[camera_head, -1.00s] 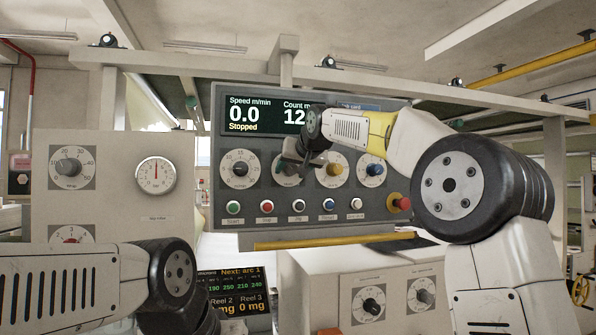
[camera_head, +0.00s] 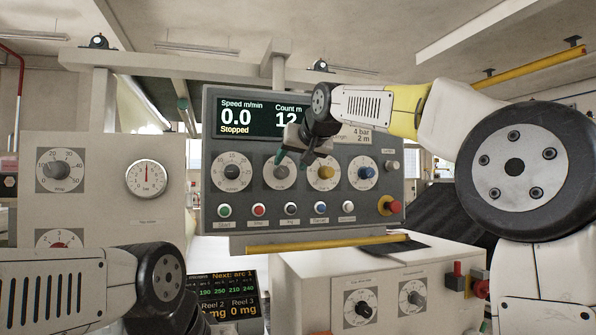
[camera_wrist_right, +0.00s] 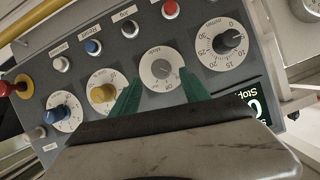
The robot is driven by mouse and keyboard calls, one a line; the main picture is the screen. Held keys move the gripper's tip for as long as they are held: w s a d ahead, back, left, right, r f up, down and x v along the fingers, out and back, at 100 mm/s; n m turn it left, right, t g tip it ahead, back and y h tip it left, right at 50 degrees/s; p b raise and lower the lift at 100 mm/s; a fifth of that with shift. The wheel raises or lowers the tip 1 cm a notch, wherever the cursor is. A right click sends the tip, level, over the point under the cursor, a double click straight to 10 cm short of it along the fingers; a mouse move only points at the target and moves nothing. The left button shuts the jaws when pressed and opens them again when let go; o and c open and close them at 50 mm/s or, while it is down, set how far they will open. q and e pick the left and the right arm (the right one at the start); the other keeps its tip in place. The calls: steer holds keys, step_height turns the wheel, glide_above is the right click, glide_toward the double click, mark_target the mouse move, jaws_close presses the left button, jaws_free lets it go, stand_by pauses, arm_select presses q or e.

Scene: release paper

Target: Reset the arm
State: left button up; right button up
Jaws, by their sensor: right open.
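My right arm comes in from the right, and its gripper (camera_head: 294,158) hangs in front of the grey control panel (camera_head: 305,233), near the second dial from the left. In the right wrist view the same gripper (camera_wrist_right: 160,90) shows two green fingertips, apart, with nothing held between them. A white dial with a grey knob (camera_wrist_right: 160,68) lies just beyond the tips; I cannot tell whether they touch it. My left arm (camera_head: 90,285) enters at lower left; its gripper is not visible.
The panel's screen (camera_head: 255,120) reads 0.0 and Stopped, partly hidden by my right arm. A red stop button (camera_head: 390,206) is at its lower right. A yellow bar (camera_head: 330,245) runs below. A cabinet with two dials (camera_head: 385,300) stands lower right.

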steer(key=s+d+f+g+h, duration=0.2)
steer(key=s+d+f, duration=0.7)
steer(key=d+f, duration=0.1)
steer(key=s+d+f+m+g+h, duration=0.1)
steer(key=s+d+f, duration=0.4)
steer(key=s+f, duration=0.6)
steer(key=s+d+f+m+g, duration=0.1)
steer(key=s+d+f+g, duration=0.2)
steer(key=s+f, duration=0.9)
steer(key=d+f, duration=0.2)
steer(key=d, duration=0.1)
steer(key=shift+s+f+h, duration=0.15)
steer(key=shift+f+h, duration=0.2)
steer(key=shift+h, duration=0.05)
steer(key=shift+d, duration=0.1)
